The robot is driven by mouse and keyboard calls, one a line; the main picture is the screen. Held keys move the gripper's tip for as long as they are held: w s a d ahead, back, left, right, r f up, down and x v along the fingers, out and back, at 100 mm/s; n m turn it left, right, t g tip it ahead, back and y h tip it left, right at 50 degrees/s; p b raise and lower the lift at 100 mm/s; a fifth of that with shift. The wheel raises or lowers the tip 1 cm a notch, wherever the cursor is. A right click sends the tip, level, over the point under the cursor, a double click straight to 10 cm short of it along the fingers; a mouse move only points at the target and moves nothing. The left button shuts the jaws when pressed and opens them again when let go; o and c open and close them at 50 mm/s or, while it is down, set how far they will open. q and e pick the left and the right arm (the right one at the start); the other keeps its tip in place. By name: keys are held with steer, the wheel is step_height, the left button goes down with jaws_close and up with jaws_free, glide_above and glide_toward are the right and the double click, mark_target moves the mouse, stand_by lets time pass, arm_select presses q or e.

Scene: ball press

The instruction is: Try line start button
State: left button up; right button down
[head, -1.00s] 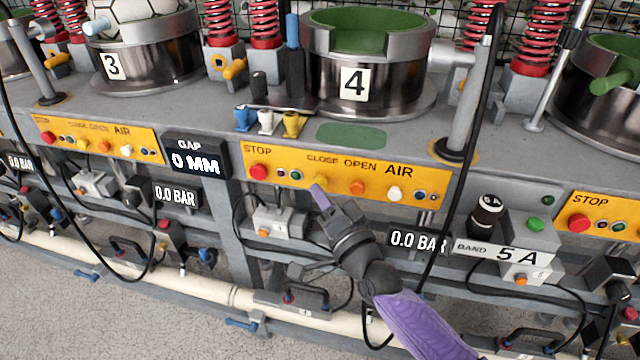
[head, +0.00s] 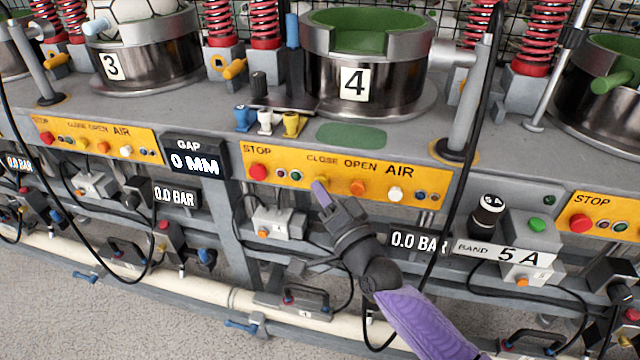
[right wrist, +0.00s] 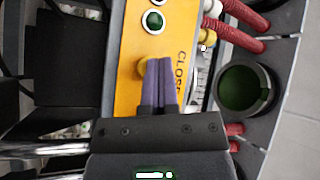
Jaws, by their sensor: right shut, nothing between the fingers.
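No button in view carries a readable "line start" label. The fingertips are at the yellow button under the word CLOSE; the right wrist view shows this button (right wrist: 145,66) partly covered by the fingers (right wrist: 158,82). I cannot tell whether they touch it. My left gripper is not in view.
The panel also carries a red STOP button (head: 258,172), an orange button (head: 358,188) and a white button (head: 394,194). A black knob (head: 487,215) stands beside the green button. A black cable (head: 464,150) hangs across the panel's right end.

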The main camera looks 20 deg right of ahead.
arm_select(q)
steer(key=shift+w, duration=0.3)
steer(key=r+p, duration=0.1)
steer(key=p, duration=0.1)
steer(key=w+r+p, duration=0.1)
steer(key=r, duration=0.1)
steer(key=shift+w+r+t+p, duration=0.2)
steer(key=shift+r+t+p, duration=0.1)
steer(key=shift+p, duration=0.1)
arm_select(e)
steer(key=s+a, duration=0.3)
steer(key=s, duration=0.2)
steer(key=shift+s+a, duration=0.25)
steer(key=shift+a, duration=0.1)
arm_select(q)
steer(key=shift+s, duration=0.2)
